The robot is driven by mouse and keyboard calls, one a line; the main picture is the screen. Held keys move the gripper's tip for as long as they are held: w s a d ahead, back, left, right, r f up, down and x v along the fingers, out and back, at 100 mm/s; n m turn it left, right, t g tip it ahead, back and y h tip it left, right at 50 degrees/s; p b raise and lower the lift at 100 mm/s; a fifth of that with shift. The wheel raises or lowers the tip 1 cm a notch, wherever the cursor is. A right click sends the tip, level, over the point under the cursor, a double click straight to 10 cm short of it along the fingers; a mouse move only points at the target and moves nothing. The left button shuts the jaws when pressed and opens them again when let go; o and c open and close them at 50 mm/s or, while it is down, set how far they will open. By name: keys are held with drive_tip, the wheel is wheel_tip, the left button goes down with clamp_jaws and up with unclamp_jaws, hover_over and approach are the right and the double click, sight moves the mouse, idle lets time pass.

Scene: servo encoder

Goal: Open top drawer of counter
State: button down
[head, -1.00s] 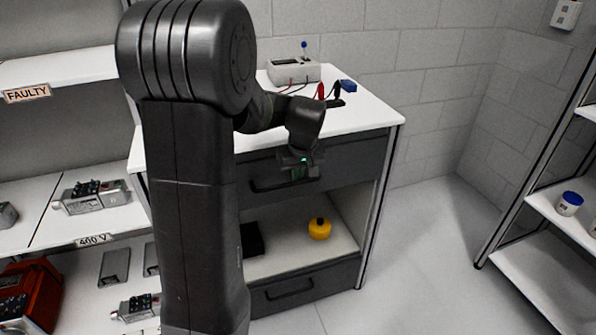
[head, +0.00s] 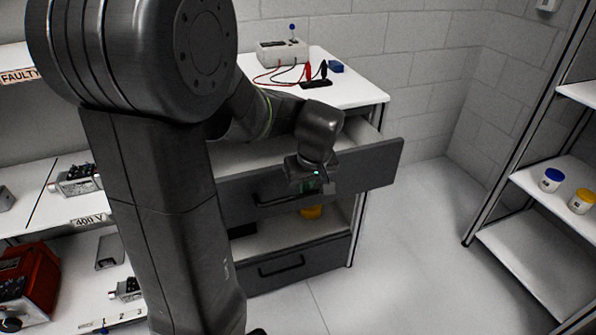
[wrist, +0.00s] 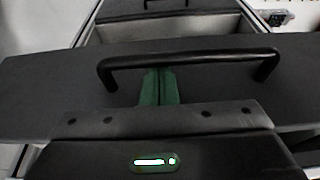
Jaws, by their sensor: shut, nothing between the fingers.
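The counter (head: 352,90) has a white top and dark grey drawer fronts. Its top drawer (head: 372,168) is pulled out, and the pale inside shows behind the front. My gripper (head: 318,186) is at the drawer's dark bar handle (head: 268,201), partly covering it. In the wrist view, the handle (wrist: 190,58) spans the drawer front (wrist: 45,85). My green fingers (wrist: 158,88) are together, with nothing between them, and their tips lie close to the bar. I cannot tell whether they touch it or are hooked behind it.
Below are an open compartment with a yellow object (head: 311,212) and a shut lower drawer (head: 300,263). A meter (head: 282,52) with leads stands on the counter. Shelves stand left and right; the right one holds jars (head: 552,180). Floor is clear right of the counter.

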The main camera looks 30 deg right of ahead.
drive_tip(key=s+a, duration=0.4)
drive_tip(key=s, duration=1.2)
drive_tip(key=shift+s+b, duration=0.2)
drive_tip(key=shift+b, duration=0.25)
